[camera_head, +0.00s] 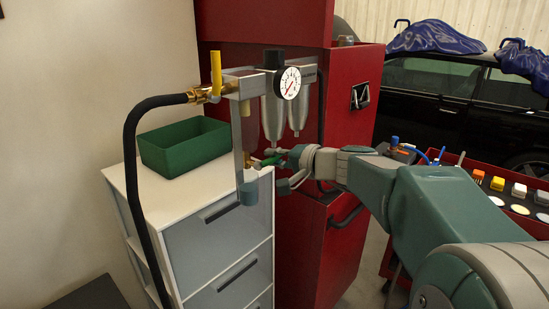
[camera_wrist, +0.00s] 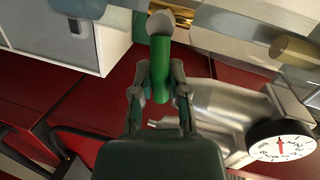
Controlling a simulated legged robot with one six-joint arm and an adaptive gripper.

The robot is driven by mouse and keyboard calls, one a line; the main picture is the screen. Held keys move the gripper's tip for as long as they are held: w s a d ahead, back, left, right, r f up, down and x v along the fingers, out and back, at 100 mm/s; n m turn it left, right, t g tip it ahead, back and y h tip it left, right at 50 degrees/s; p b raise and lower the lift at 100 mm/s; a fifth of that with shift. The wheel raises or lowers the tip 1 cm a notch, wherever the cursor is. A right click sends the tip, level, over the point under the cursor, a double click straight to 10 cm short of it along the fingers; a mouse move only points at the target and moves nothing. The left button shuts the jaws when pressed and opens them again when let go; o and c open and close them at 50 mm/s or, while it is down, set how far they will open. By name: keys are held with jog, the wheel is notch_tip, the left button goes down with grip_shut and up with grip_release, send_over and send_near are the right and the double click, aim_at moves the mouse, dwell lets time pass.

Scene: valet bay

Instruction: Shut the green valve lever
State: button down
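The green valve lever (camera_wrist: 160,68) hangs from a rounded pivot on the metal pipework in the wrist view. In the camera_head view a small part of the lever (camera_head: 269,161) shows behind my gripper (camera_head: 281,168). In the wrist view my gripper (camera_wrist: 160,66) has one finger on each side of the lever, with its free end between them. The fingers are apart, with narrow gaps seeming to remain beside the lever; contact on either side is hard to tell. My gripper hides part of the valve in the camera_head view.
A yellow lever (camera_head: 216,72) stands upright at the brass hose fitting. A pressure gauge (camera_head: 288,83) and metal bowls (camera_head: 272,117) are close to my gripper. A black hose (camera_head: 131,160) hangs left. A green bin (camera_head: 184,146) sits on the white drawer unit (camera_head: 185,200); a red cabinet (camera_head: 345,120) stands behind.

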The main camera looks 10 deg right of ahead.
jog(key=shift+f+m+y, duration=0.4)
jog(key=shift+f+m, duration=0.25)
jog(key=shift+m, duration=0.55)
jog(key=c, duration=0.6)
grip_release()
jog(key=shift+c, duration=0.2)
jog(key=shift+d+r, duration=0.1)
jog(key=shift+d, duration=0.05)
jog(key=v, duration=1.1)
jog(key=shift+s+d, duration=0.2)
jog(key=shift+d, duration=0.05)
